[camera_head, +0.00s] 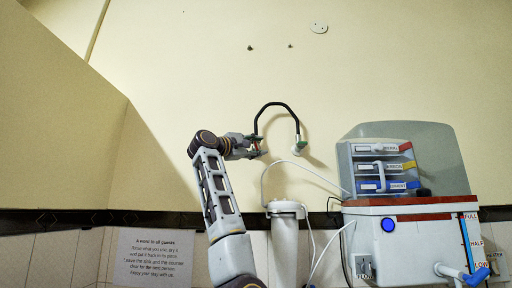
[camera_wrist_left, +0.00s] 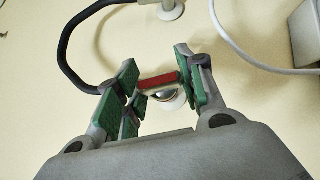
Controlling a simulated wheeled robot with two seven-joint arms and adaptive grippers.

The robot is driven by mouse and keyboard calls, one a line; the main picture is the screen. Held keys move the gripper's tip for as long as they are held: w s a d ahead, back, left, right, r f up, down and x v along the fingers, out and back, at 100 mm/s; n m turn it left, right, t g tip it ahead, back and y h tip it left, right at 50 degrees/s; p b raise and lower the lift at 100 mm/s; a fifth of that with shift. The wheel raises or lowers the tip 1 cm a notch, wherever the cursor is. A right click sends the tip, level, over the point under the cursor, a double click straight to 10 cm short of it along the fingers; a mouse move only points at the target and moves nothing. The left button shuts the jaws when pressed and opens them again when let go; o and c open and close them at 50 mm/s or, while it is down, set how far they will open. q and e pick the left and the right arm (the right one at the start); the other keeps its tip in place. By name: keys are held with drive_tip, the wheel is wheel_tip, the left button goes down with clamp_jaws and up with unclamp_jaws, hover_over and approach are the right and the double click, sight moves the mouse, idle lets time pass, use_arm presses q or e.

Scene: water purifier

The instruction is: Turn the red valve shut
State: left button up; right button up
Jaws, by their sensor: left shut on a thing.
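The red valve handle (camera_wrist_left: 158,82) shows in the left wrist view as a short red bar in front of a round metal fitting on the wall. My left gripper (camera_wrist_left: 160,85) is shut on this handle, with its green pads at the two ends of the bar. In the head view my left gripper (camera_head: 258,145) is at the wall fitting at the left end of the black curved hose (camera_head: 277,104). There the gripper mostly hides the valve. My right gripper is in neither view.
The black hose arches to a second wall fitting (camera_head: 298,148) on the right. A white filter cylinder (camera_head: 285,245) and the purifier tank (camera_head: 405,235) with thin white tubes stand lower right. The wall at upper left is clear.

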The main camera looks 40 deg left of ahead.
use_arm(q)
drive_tip(key=shift+m+g, duration=1)
drive_tip(key=shift+m, duration=0.2)
drive_tip(key=shift+w+f, duration=0.1)
drive_tip(key=o, duration=1)
drive_tip(key=shift+o, duration=0.2)
drive_tip(key=s+a, duration=0.1)
drive_tip(key=s, duration=1.1)
